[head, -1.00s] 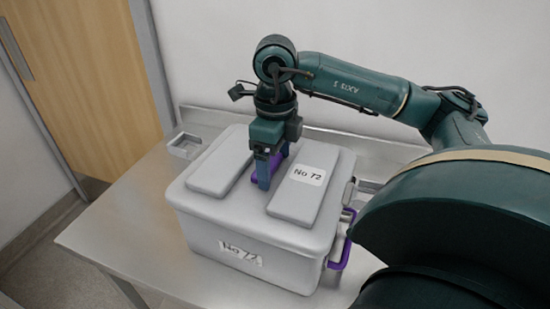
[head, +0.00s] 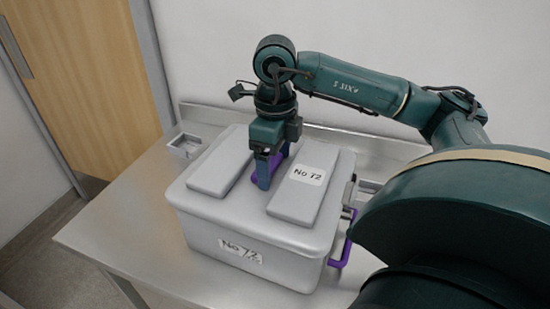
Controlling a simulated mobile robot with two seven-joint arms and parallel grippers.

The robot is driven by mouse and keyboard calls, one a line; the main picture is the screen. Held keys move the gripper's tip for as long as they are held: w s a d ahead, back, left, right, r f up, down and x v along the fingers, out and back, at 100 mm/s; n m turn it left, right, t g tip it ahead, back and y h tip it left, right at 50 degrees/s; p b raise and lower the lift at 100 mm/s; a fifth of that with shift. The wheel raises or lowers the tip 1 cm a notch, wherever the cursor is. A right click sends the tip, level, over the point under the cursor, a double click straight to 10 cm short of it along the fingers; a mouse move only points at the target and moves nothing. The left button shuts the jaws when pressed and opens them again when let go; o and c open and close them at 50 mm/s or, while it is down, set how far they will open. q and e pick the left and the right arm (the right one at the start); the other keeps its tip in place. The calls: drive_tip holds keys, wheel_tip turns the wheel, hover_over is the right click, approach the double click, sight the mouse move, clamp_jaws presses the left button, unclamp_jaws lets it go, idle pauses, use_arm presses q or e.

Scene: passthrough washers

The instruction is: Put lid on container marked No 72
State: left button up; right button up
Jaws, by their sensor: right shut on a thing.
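The grey container (head: 205,240) stands on the metal table, with a "No 72" label (head: 240,250) on its front wall. Its grey lid (head: 240,212) lies over the top and looks level. The lid has two raised pads, and the right pad carries a "No 72" label (head: 309,174). My right gripper (head: 265,177) points down between the pads and is shut on the lid's purple handle (head: 257,168), partly hidden by the fingers. A purple side handle or latch (head: 346,243) shows at the container's right. My left gripper is not in view.
The metal table (head: 125,215) has bare room left of the container. A small grey tray (head: 186,147) sits at the back left. The wall stands close behind, and a wooden door (head: 85,80) is at the far left.

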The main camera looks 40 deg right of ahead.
drive_tip(key=shift+f+b, duration=0.45)
drive_tip(key=shift+f, duration=0.05)
idle(0.3)
idle(0.4)
drive_tip(key=o, duration=1.3)
drive_tip(key=shift+o, duration=0.8)
drive_tip(key=shift+f, duration=0.1)
drive_tip(key=shift+r+p, duration=1.2)
drive_tip(key=shift+r, duration=0.4)
drive_tip(key=shift+r+p, duration=1.5)
drive_tip(key=shift+r, duration=0.5)
